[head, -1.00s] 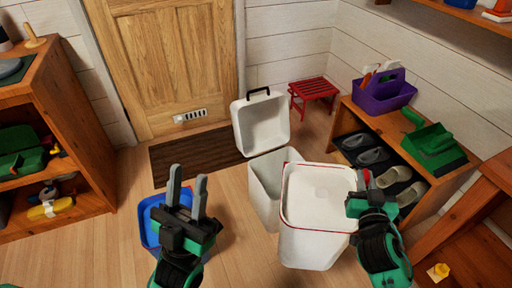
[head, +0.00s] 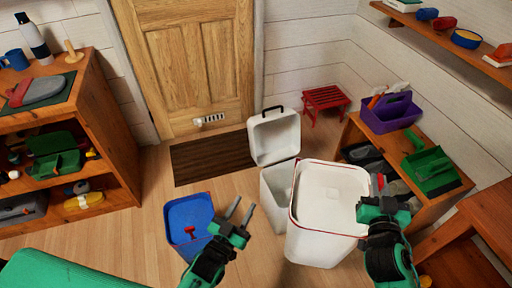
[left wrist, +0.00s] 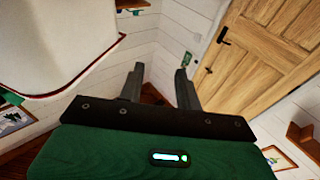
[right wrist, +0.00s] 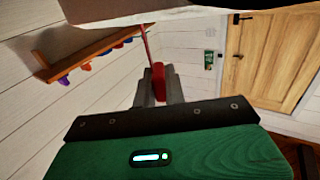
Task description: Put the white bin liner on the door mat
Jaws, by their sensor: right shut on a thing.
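The white bin liner (head: 328,240) is a white tub with a red line around its rim, held upright in the air at the right of the head view. My right gripper (head: 376,190) is shut on its red part at the right side; the red piece (right wrist: 158,80) shows between the fingers in the right wrist view. My left gripper (head: 242,212) is open and empty, left of the liner and apart from it; the liner (left wrist: 55,45) fills the upper left of the left wrist view. The brown door mat (head: 212,158) lies bare on the floor before the door.
A white bin (head: 275,186) with its lid up stands behind the liner, right of the mat. A blue bin (head: 188,216) stands in front of the mat. A red stool (head: 325,100) and shoe bench (head: 355,132) are at the right; a shelf unit (head: 105,125) is at the left.

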